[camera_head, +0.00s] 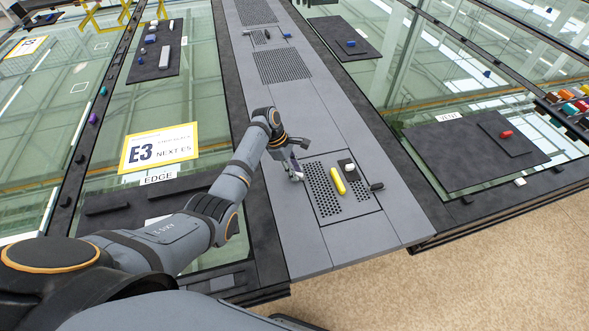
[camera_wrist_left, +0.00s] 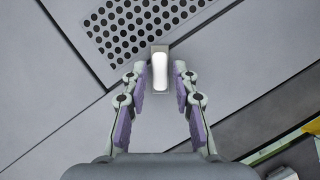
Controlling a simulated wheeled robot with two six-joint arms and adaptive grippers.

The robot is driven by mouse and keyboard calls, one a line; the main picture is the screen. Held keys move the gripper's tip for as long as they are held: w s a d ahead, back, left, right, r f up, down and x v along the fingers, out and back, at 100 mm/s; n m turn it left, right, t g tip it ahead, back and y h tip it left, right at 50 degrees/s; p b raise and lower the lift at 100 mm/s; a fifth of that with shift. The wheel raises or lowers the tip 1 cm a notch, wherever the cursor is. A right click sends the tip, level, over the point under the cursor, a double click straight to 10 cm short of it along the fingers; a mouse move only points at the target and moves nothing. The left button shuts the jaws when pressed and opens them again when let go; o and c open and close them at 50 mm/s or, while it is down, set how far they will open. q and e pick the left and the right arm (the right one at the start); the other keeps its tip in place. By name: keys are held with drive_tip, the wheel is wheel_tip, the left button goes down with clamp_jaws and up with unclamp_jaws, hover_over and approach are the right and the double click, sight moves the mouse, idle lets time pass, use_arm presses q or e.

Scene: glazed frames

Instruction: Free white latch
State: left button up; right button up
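The white latch (camera_wrist_left: 160,70) is a small rounded white bar on a grey-brown base at the edge of a perforated panel, seen in the left wrist view. In the head view the white latch (camera_head: 298,178) shows partly beside my left gripper (camera_head: 293,172). In the left wrist view my left gripper (camera_wrist_left: 160,84) is open, with one fingertip on each side of the latch. Narrow gaps seem to remain between the tips and the latch. My right gripper is not in view.
A yellow bar (camera_head: 338,180) lies on the perforated panel (camera_head: 322,190), right of my left gripper. A white knob (camera_head: 349,168) and a dark handle (camera_head: 376,186) are near it. A dark plate with a red piece (camera_head: 506,134) lies further right.

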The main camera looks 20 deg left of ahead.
use_arm(q)
clamp_jaws()
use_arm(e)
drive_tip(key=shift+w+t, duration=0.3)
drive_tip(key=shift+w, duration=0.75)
use_arm(q)
drive_tip(key=shift+m, duration=0.3)
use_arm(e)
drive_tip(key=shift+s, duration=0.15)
use_arm(q)
drive_tip(key=shift+w+m+g+b, duration=0.2)
drive_tip(key=shift+m+g+b, duration=0.15)
drive_tip(key=shift+m, duration=0.55)
drive_tip(key=m+g+b, duration=0.1)
drive_tip(key=m, duration=0.1)
drive_tip(key=shift+w+m, duration=0.1)
drive_tip(key=shift+m, duration=0.2)
drive_tip(key=m+g+y+b, duration=0.1)
drive_tip(key=m+b, duration=0.3)
drive_tip(key=shift+w+d+f, duration=0.1)
drive_tip(key=shift+d, duration=0.05)
drive_tip(key=shift+r+m+g+y+b, duration=0.2)
drive_tip(key=shift+m+g+y+b, duration=0.3)
drive_tip(key=shift+m+b, duration=0.55)
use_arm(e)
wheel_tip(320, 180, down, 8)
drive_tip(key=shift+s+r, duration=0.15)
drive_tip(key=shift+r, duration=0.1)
use_arm(q)
drive_tip(key=shift+m, duration=0.25)
